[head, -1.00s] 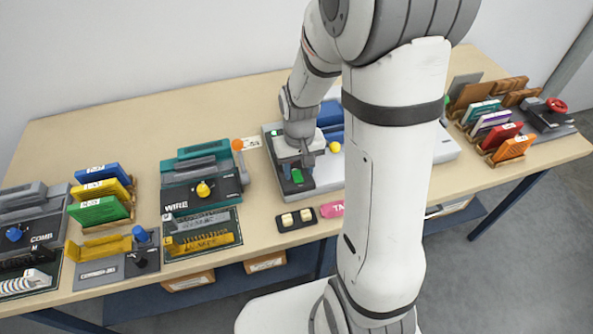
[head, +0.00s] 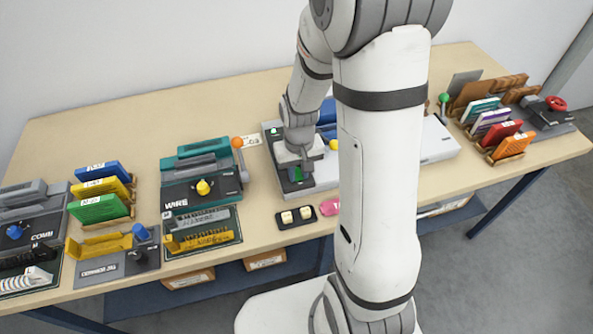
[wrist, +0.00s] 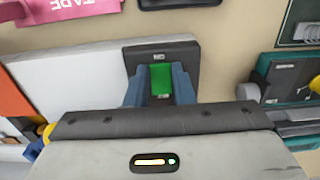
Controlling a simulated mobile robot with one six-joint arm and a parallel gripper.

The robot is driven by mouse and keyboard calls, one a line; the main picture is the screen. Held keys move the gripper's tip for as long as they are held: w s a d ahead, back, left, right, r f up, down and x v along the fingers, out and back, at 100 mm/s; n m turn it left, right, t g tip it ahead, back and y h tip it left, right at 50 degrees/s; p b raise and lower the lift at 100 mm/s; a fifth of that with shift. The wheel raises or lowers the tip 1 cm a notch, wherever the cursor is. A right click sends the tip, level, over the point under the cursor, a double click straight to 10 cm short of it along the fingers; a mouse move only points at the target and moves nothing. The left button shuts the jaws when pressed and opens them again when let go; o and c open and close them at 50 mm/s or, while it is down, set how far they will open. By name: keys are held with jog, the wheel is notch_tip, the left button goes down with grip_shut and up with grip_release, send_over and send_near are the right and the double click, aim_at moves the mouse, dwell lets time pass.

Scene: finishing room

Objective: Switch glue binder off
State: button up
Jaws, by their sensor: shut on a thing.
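The light grey machine in front of me, which I take to be the glue binder (head: 318,182), stands mid-table, partly hidden by my arm. It also shows in the wrist view (wrist: 70,75). Its green switch (wrist: 161,80) sits on a dark panel (wrist: 186,57) with a small white label that looks like ON upside down. My gripper (wrist: 160,92) is shut on the green switch, with one blue finger on each side. In the head view my gripper (head: 298,180) points down at the panel, and the green switch (head: 298,173) shows between the fingers.
A teal wire binder (head: 190,185) with an orange-tipped lever (head: 238,143) stands to the left. A dark block with two cream buttons (head: 297,216) and a pink tape item (head: 329,208) lie in front. Book racks stand at the right. Bare table shows behind the machines.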

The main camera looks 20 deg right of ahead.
grip_shut()
jog(key=shift+w+r+g+p, duration=0.25)
jog(key=shift+g+p, duration=0.25)
jog(key=shift+p, duration=0.25)
jog(key=shift+w+f+g+p, duration=0.15)
jog(key=shift+g+p, duration=0.45)
jog(key=shift+g, duration=0.4)
jog(key=o, duration=0.9)
grip_release()
jog(key=b+v, duration=0.1)
jog(key=v, duration=0.6)
jog(key=shift+w, duration=0.1)
jog(key=shift+r, duration=0.4)
